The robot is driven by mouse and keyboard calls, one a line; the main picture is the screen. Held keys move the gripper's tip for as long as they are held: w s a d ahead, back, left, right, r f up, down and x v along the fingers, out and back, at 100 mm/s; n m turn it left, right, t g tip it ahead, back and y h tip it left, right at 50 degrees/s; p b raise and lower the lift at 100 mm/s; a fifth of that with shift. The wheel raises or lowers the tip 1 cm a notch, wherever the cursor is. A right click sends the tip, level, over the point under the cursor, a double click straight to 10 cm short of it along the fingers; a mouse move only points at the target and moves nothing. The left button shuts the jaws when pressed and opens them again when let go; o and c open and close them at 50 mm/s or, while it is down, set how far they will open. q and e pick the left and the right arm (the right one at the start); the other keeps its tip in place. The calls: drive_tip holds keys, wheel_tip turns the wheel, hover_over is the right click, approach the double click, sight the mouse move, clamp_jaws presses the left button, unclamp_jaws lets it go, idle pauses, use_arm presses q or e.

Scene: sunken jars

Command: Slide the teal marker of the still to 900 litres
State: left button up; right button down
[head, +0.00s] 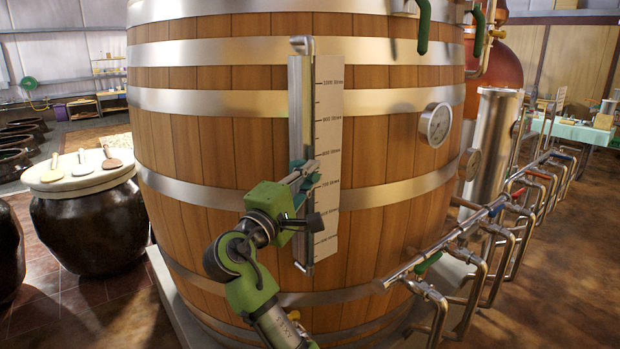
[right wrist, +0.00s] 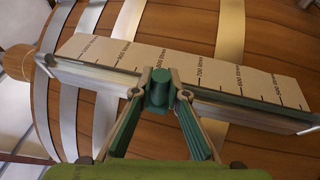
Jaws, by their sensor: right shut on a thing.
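The still is a big wooden vat (head: 235,155) with steel bands. A pale scale board (head: 328,130) with litre marks stands upright on its front, beside a vertical metal rail (head: 296,105). The teal marker (right wrist: 160,86) sits on this rail, at roughly the 700 litres label in the head view; its exact reading is hard to tell. My right gripper (head: 307,180) is shut on the marker, with one finger on each side of its knob in the right wrist view (right wrist: 160,94). The gripper partly hides the marker in the head view. My left gripper is out of view.
A round gauge (head: 435,125) is on the vat to the right of the scale. A row of metal pipes and taps (head: 450,245) juts out at the lower right. A dark lidded jar (head: 90,225) stands at left. The rail above my gripper is clear.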

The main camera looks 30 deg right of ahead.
wheel_tip(320, 180, up, 10)
drive_tip(key=p, duration=0.5)
drive_tip(key=shift+f, duration=0.1)
drive_tip(key=c, duration=2)
unclamp_jaws()
drive_tip(key=shift+o, duration=0.2)
drive_tip(key=shift+f, duration=0.1)
drive_tip(key=v, duration=1.2)
